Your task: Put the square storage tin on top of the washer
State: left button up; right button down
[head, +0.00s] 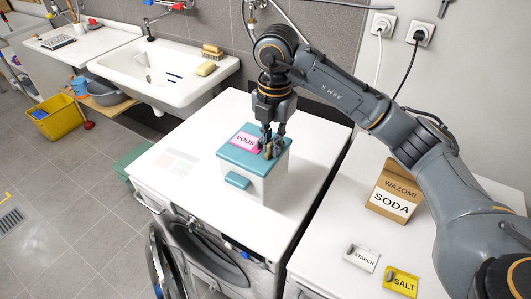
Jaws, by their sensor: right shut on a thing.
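The square storage tin (243,185) has pale grey sides, a teal lid and a pink SODA label on top. It is upright over the white top of the washer (185,165), towards its right side. Its base looks to be at the washer's surface, but I cannot tell for sure whether it touches. My right gripper (268,148) comes down from above and is shut at the lid's right part, around a small brownish piece there, holding the tin. The fingers hide part of the lid. My left gripper is out of view.
Right of the washer, another white top holds a brown SODA box (394,192), a STARCH packet (362,257) and a yellow SALT packet (401,282). The washer's round door (166,262) stands open. A sink (165,72) and yellow bucket (57,118) are left.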

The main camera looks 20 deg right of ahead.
jog(key=w+f, duration=0.1)
jog(key=f, duration=0.1)
jog(key=w+f, duration=0.1)
jog(key=w, duration=0.1)
jog(key=shift+f, duration=0.35)
jog(key=shift+w+d+f+p, duration=0.15)
jog(key=shift+w+f+p, duration=0.2)
jog(key=shift+w+f, duration=0.3)
notch_tip(320, 180, down, 3)
jog(key=shift+w+r+p, duration=0.1)
jog(key=shift+r+p, duration=0.05)
jog(key=shift+p, duration=0.7)
jog(key=shift+f, duration=0.4)
jog(key=c, duration=1.4)
grip_release()
jog(key=shift+f, duration=0.15)
